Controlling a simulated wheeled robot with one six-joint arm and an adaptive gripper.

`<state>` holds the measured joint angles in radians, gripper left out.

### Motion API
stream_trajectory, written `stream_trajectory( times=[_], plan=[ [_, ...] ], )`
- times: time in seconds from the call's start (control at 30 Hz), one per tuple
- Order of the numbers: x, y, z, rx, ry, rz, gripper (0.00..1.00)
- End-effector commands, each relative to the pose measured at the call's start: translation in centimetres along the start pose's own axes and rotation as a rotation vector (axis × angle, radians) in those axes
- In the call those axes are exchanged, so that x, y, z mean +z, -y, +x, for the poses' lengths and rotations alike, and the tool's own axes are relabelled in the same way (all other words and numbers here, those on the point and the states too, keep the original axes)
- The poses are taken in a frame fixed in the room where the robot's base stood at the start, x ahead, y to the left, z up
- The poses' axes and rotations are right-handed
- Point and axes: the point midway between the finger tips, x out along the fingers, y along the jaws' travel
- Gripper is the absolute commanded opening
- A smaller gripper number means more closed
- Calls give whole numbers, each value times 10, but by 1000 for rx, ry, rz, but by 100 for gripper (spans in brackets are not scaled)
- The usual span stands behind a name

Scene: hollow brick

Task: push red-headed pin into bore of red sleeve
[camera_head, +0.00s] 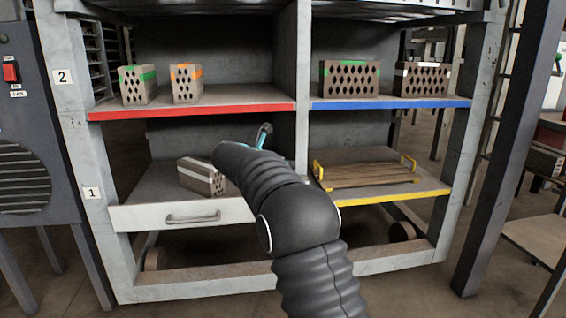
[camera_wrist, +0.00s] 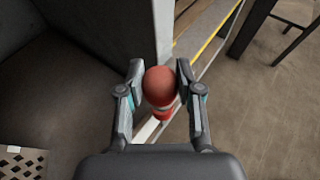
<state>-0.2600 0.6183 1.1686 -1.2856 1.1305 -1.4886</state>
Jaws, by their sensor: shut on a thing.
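My gripper (camera_wrist: 160,92) is shut on the red-headed pin (camera_wrist: 159,83), whose round red head shows between the two fingers in the wrist view. A short red part with a pale band shows just below the head; I cannot tell whether it is the pin's body or the red sleeve. The pin's tip and the sleeve's bore are not visible. In the head view my arm covers most of my gripper (camera_head: 264,135), which is in front of the rack near the middle post. No red sleeve can be made out there.
A hollow brick with a white stripe (camera_head: 201,176) lies on the lower left shelf, above a drawer (camera_head: 183,216). A yellow-railed wooden tray (camera_head: 367,174) is on the lower right shelf. Bricks stand on the red-edged (camera_head: 190,109) and blue-edged (camera_head: 390,103) shelves. The middle post (camera_wrist: 155,35) is close to my fingers.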

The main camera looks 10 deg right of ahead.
Motion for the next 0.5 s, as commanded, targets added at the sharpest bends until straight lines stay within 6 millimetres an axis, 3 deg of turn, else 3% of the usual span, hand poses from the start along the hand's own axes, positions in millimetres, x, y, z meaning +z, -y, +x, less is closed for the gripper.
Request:
stream_trajectory(
  times=[0.5],
  plan=[
    [-8,0,3,0,0,0,0]
  ],
)
